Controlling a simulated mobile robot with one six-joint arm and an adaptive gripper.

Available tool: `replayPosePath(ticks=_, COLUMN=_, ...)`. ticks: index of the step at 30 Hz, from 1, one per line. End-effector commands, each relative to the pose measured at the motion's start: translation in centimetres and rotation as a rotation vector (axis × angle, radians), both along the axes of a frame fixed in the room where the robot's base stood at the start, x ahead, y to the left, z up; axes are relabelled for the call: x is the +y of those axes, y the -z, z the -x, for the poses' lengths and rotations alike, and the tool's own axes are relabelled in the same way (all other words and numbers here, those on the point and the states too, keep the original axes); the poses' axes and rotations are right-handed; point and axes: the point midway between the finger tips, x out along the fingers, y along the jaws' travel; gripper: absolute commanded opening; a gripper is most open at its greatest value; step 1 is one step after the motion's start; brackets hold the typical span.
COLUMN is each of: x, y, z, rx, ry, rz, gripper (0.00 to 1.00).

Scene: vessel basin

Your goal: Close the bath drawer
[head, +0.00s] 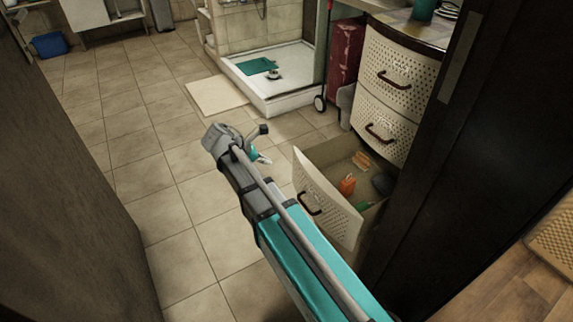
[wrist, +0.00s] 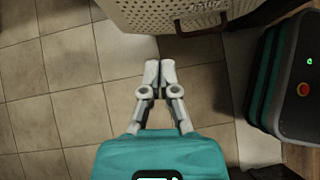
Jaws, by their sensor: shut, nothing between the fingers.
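The bath drawer (head: 325,197) is the lowest of the white perforated drawers and stands pulled out, with several small items inside. Its dark handle (head: 310,204) is on the front panel. In the wrist view the perforated drawer front (wrist: 160,14) is at the top, with a handle (wrist: 200,20) on it. My gripper (wrist: 160,65) is shut and empty, just short of the drawer front, over the floor tiles. In the head view my gripper (head: 262,158) is partly hidden by my arm, left of the open drawer.
Two upper drawers (head: 395,75) of the cabinet look shut. A dark door or panel (head: 440,150) stands close on the right, and a brown wall (head: 60,190) on the left. A shower tray (head: 280,85) and bath mat (head: 216,95) lie farther back. The tiled floor (head: 180,200) left of the drawer is clear.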

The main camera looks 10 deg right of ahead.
Motion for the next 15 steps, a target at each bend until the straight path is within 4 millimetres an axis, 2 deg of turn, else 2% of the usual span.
replayPosePath(ticks=8, x=-0.9, y=1.2, z=-0.2, rx=0.0, ry=0.001, rz=0.0, gripper=0.0)
replayPosePath(ticks=15, x=-2.5, y=3.0, z=-0.6, rx=-0.001, ry=0.001, rz=0.0, gripper=0.0)
